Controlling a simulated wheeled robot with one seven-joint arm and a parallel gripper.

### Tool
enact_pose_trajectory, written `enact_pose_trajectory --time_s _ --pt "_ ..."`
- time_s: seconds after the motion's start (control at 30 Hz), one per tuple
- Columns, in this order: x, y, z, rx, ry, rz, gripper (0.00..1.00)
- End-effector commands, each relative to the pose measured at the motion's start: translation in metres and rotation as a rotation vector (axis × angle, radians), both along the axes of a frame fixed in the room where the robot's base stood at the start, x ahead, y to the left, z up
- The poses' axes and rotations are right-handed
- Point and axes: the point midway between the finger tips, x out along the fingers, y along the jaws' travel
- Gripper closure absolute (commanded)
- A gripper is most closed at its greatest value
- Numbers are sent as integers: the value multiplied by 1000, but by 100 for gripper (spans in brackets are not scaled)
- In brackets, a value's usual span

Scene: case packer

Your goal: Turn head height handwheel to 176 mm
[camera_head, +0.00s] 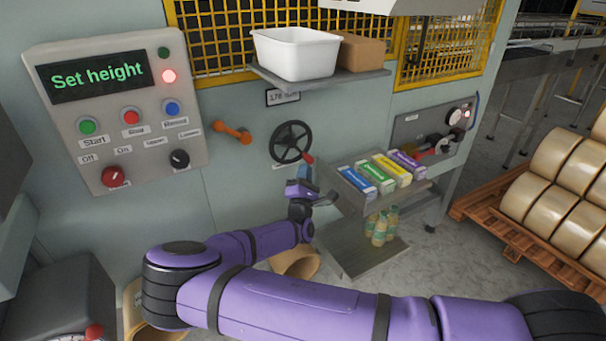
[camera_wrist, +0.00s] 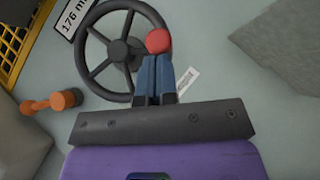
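The black handwheel (camera_head: 291,142) is on the grey-green machine panel, with a red knob (camera_head: 308,159) at its lower right rim. In the wrist view the wheel (camera_wrist: 91,52) shows its spokes and hub, and the red knob (camera_wrist: 158,41) is at its right rim. My gripper (camera_head: 303,172) is just below the knob. In the wrist view its two blue fingers (camera_wrist: 155,58) are together, with their tips at the knob's lower edge. The knob is not between them; contact is unclear. A height plate (camera_wrist: 74,17) reads 176 m, its end hidden; it also shows in the head view (camera_head: 283,97).
An orange handle (camera_head: 232,132) sits left of the wheel. A shelf (camera_head: 330,80) with a white bin (camera_head: 295,53) is above. A tray rack (camera_head: 352,197) with coloured cartons is close on the right. The control panel (camera_head: 120,110) shows "Set height" and a lit red lamp.

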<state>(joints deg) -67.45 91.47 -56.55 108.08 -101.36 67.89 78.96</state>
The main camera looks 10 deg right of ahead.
Motion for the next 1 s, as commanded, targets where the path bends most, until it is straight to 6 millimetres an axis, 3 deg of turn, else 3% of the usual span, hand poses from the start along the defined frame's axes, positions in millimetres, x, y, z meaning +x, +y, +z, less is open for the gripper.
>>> enact_pose_trajectory --time_s 0.1,0.47,0.73,1.0 --pt "2 -7 4 -42 -15 -2 100" --pt "2 -5 2 -41 -15 -1 100" --pt "2 21 -30 -39 -14 -5 100" --pt "-43 31 -64 -43 -13 -6 100"
